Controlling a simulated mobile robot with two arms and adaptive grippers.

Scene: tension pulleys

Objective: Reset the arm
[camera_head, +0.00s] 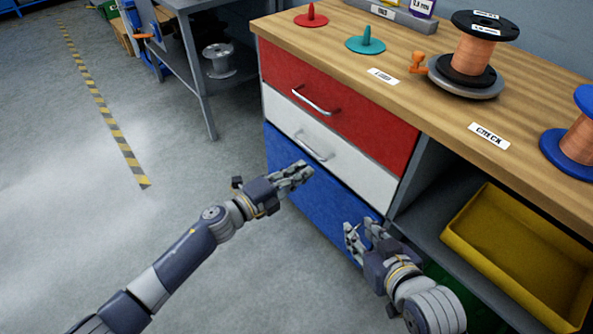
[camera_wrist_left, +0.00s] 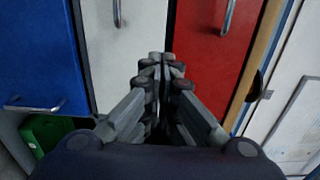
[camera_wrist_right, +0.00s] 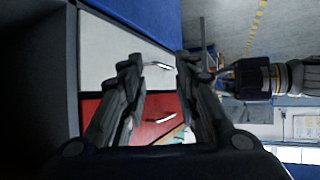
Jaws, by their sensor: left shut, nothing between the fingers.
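My left gripper (camera_head: 300,172) is shut and empty in the head view, in front of the white and blue drawers. In the left wrist view its fingers (camera_wrist_left: 160,62) meet, with the white drawer (camera_wrist_left: 118,50) and red drawer (camera_wrist_left: 218,60) beyond. My right gripper (camera_head: 358,232) is open and empty in the head view, low in front of the blue drawer (camera_head: 290,165). In the right wrist view its fingers (camera_wrist_right: 158,65) stand apart with nothing between them. The left arm shows at the right of that view.
The wooden bench top (camera_head: 450,120) carries a copper spool (camera_head: 473,52) on a grey disc, a blue-rimmed spool (camera_head: 578,140), a red base (camera_head: 311,18) and a teal base (camera_head: 366,42). A yellow bin (camera_head: 470,240) sits on the lower shelf. The floor to the left is clear.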

